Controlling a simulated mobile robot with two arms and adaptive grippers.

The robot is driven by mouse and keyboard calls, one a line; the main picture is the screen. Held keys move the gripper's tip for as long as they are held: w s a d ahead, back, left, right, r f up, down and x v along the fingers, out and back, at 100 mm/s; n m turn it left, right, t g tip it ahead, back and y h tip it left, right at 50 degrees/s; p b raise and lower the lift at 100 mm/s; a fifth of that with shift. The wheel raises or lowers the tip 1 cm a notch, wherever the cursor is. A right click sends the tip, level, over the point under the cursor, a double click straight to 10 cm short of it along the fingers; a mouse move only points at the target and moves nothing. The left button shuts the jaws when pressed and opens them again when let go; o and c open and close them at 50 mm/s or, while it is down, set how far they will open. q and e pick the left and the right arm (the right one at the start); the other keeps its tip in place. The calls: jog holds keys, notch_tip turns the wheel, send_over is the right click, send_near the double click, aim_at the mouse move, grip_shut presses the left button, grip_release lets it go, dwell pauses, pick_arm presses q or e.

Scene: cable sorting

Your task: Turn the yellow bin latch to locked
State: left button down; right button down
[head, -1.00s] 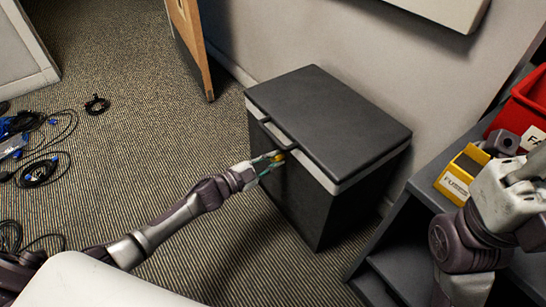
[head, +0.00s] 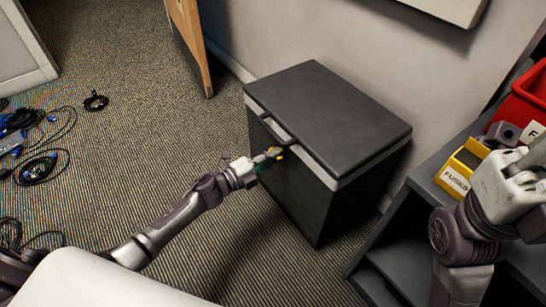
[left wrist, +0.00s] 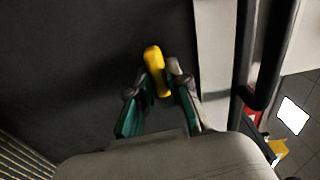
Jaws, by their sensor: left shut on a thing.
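The dark grey bin (head: 300,190) with a pale band under its lid stands on the carpet against the wall. Its small yellow latch (head: 279,154) is on the front face near the lid handle, mostly covered by my left gripper (head: 268,158). In the left wrist view the latch (left wrist: 153,64) is an elongated yellow piece, slightly tilted, between the teal-sided fingers of my left gripper (left wrist: 157,84), which is shut on it. My right arm is at the right edge of the head view; its fingers cannot be made out.
A bar handle (head: 275,128) juts from the bin front beside the latch. A grey shelf (head: 415,215) at the right holds a yellow box labelled FUSES (head: 455,178) and a red bin (head: 530,105). Cables (head: 40,165) lie on the floor at left.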

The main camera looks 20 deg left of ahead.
pick_arm(q)
jog(key=shift+f+m, duration=0.1)
jog(key=shift+m, duration=0.3)
jog(key=c, duration=1.1)
grip_release()
jog(key=shift+s, duration=0.1)
jog(key=v, duration=1.2)
jog(key=shift+a, duration=0.1)
